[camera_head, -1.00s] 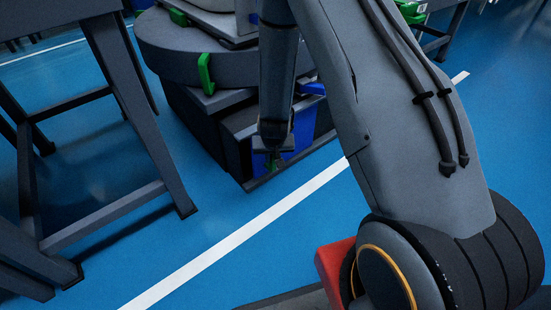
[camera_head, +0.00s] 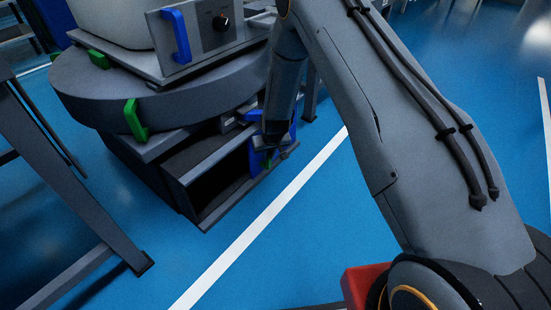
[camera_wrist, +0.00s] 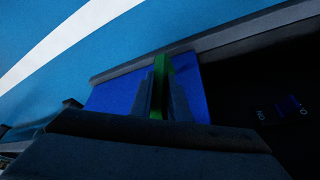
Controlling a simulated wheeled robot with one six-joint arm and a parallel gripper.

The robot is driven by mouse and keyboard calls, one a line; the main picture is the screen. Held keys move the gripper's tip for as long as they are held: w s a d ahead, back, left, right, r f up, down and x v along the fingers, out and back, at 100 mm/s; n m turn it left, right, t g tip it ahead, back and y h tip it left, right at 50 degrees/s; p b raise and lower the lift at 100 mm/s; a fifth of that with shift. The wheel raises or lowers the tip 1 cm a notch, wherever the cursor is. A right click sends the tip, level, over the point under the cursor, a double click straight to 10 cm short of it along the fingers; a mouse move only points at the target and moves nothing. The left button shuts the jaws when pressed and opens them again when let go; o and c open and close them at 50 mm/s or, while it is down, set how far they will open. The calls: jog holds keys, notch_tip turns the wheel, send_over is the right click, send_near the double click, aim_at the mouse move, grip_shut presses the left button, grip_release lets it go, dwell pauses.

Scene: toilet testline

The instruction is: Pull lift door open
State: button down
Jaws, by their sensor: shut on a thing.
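The lift door is a blue panel (camera_head: 291,133) at the right end of a low dark cabinet under the round turntable. It also shows as a blue panel (camera_wrist: 115,93) in the wrist view. Its green handle (camera_wrist: 160,72) stands upright between the two fingers of my gripper (camera_wrist: 160,98), which is shut on it. In the head view my gripper (camera_head: 272,150) reaches down to the door, and its fingers hide part of the panel. The cabinet opening (camera_head: 215,183) is dark and uncovered left of the door. I cannot tell the door's exact angle.
The turntable (camera_head: 140,100) overhangs the cabinet and carries green clips and a panel with a blue handle (camera_head: 176,36). A dark table frame (camera_head: 65,165) stands at left. Blue floor with a white line (camera_head: 255,228) is clear in front of the cabinet.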

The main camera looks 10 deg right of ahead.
dwell(0.3)
jog(key=c, duration=1.7)
grip_release()
jog(key=shift+w, duration=0.1)
jog(key=shift+p+v, duration=1.6)
jog(key=shift+v, duration=2.3)
jog(key=shift+d, duration=0.1)
